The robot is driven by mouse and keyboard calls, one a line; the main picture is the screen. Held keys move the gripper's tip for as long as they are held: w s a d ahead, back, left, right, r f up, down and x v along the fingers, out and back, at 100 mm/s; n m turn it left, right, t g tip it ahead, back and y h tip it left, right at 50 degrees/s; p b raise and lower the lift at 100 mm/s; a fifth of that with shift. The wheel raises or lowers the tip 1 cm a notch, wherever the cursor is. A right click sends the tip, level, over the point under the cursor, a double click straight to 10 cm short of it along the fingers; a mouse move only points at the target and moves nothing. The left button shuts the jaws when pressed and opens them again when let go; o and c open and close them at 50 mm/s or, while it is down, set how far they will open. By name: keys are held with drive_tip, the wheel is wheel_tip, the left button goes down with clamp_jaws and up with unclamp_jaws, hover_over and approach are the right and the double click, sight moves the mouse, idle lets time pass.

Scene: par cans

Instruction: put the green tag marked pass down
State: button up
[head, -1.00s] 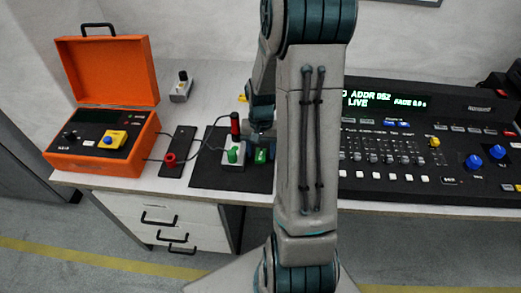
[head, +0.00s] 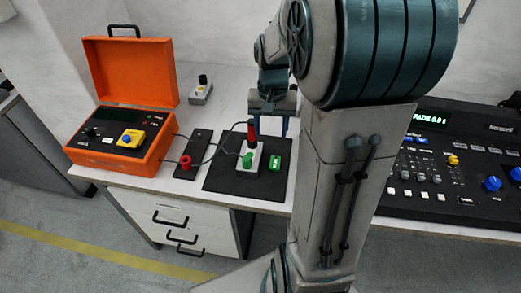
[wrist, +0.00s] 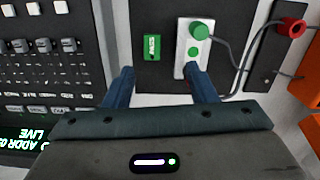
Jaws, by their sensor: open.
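The green tag (head: 275,163) lies on the black mat (head: 228,182), just right of a pale block (head: 248,163) with a green plug and a red plug. In the wrist view the tag (wrist: 152,47) shows pale lettering on its face and lies flat beyond the fingertips. My gripper (wrist: 160,75) is open, with nothing between its two blue fingers. In the head view my gripper (head: 272,124) is behind the tag, apart from it and partly hidden by the red plug and my arm.
An open orange case (head: 118,145) stands at the left, with wires to the plugs. A black strip with a red ring (head: 186,161) lies between case and mat. A small grey box (head: 200,92) sits behind. A lighting console (head: 455,165) fills the right side.

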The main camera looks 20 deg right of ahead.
drive_tip(key=s+a+r+n+t, duration=0.3)
drive_tip(key=s+a+r+n, duration=0.1)
drive_tip(key=s+a, duration=0.5)
drive_tip(key=shift+s+a+r+n, duration=0.35)
drive_tip(key=shift+s+n, duration=0.35)
drive_tip(key=shift+s, duration=0.5)
drive_tip(key=shift+r+p, duration=0.3)
